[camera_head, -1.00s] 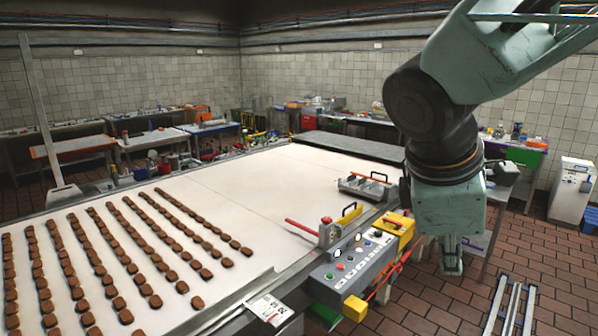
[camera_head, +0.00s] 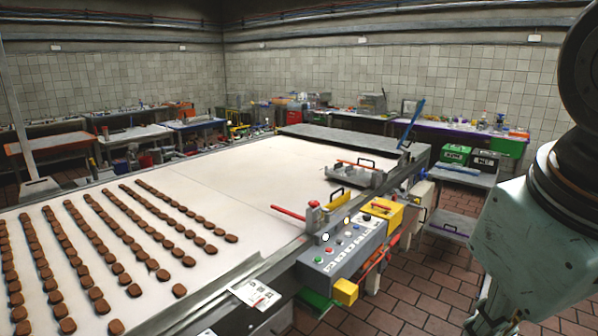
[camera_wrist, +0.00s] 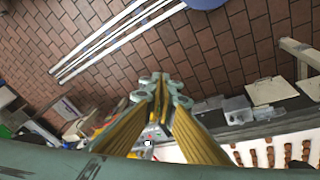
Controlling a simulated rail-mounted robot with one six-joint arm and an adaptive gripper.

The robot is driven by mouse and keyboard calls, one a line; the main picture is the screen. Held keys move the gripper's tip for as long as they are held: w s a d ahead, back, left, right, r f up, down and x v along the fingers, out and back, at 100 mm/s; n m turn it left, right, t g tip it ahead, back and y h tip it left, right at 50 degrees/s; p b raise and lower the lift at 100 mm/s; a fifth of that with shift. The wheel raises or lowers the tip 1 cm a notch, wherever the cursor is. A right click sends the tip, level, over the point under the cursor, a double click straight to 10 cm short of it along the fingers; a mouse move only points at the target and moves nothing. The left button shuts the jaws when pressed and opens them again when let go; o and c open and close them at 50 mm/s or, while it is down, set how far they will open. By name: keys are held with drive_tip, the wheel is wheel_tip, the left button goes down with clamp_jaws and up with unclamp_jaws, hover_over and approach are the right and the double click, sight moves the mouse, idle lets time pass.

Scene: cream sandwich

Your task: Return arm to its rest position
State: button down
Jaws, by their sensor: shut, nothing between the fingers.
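My gripper (camera_wrist: 161,88) shows in the wrist view, its yellow fingers together at the tips with nothing between them. It points over the brick-red floor beside the line. In the head view my arm fills the right edge, and the fingertips there are mostly out of the frame. The wide white conveyor (camera_head: 230,200) lies left of my arm, with rows of brown biscuits (camera_head: 125,230) on its near left part. A corner of the conveyor with biscuits also shows at the lower right of the wrist view (camera_wrist: 232,157).
A control box (camera_head: 340,250) with coloured buttons and a yellow box (camera_head: 384,210) sit on the conveyor's near side. Metal rails (camera_wrist: 110,38) lie on the floor. A bench (camera_head: 470,175) with green and black bins stands behind. Tiled floor (camera_head: 420,290) between control box and arm is clear.

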drive_tip(key=shift+s+a+f+m+t+y+b, duration=0.15)
drive_tip(key=shift+s+a+f+m+b, duration=0.2)
drive_tip(key=shift+s+m, duration=0.2)
drive_tip(key=shift+s+a+f+m+t+y+b, duration=0.1)
drive_tip(key=shift+s+a+f+m+y+b, duration=0.15)
drive_tip(key=shift+s+f+m, duration=0.25)
drive_tip(key=shift+s+a+f+m+t+y+b, duration=0.1)
drive_tip(key=shift+s+a+f+m+b, duration=0.15)
drive_tip(key=shift+s+f+m+b, duration=0.25)
drive_tip(key=c, duration=3.5)
unclamp_jaws()
drive_tip(key=shift+s+r, duration=0.1)
drive_tip(key=shift+r, duration=0.1)
